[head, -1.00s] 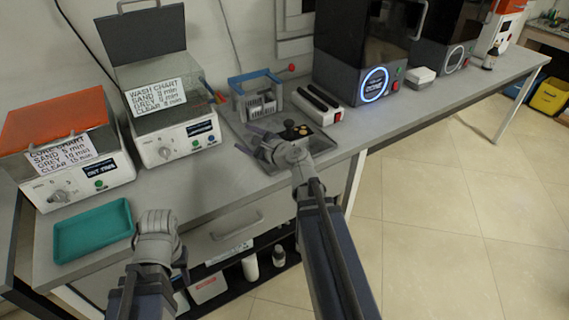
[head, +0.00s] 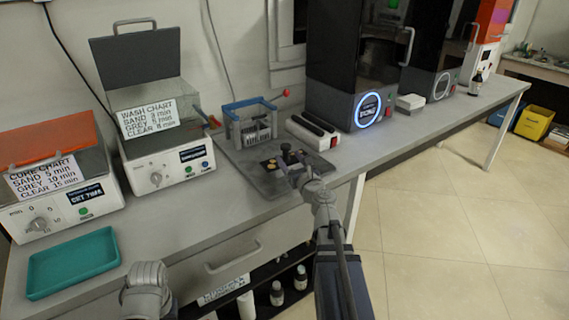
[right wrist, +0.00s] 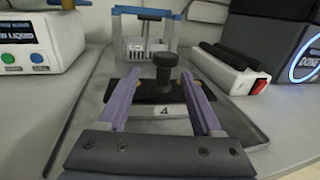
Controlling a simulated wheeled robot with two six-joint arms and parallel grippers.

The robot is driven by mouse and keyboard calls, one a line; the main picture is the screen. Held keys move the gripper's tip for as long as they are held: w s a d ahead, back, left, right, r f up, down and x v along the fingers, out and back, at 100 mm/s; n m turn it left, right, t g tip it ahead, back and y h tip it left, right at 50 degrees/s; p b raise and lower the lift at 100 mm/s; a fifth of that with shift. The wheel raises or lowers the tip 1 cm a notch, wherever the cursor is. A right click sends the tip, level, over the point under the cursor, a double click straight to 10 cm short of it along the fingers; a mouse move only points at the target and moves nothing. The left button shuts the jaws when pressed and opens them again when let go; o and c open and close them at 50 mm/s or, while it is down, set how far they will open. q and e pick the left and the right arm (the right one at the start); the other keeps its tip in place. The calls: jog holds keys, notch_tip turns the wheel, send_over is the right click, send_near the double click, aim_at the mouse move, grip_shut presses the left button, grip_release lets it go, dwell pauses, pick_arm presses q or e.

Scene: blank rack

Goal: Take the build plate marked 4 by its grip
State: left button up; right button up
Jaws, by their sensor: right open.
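The build plate marked 4 (right wrist: 150,90) is dark with a white label reading 4 and lies in the grey tray (right wrist: 75,125). Its grip, a black knob (right wrist: 165,68), stands upright on it. In the right wrist view my right gripper (right wrist: 160,75) is open, with one purple finger on each side of the knob and gaps visible. In the head view my right gripper (head: 286,163) is over the tray and partly hides the plate. My left gripper (head: 146,282) is low at the left, away from the plate; its fingers cannot be made out.
The wash machine (head: 165,160) is left; a teal tray (head: 72,262) lies at the front left.

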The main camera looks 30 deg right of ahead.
aim_at(282, 147)
jog(key=shift+w+d+f, duration=0.1)
jog(key=shift+w+d, duration=0.2)
jog(key=shift+w, duration=1.05)
jog(key=shift+w+d+f, duration=0.1)
jog(key=shift+w+d, duration=0.25)
jog(key=shift+w, duration=1)
jog(key=shift+w+d+f, duration=0.1)
jog(key=shift+w+d, duration=0.2)
jog(key=shift+w, duration=1.05)
jog(key=shift+s+r, duration=0.1)
grip_shut()
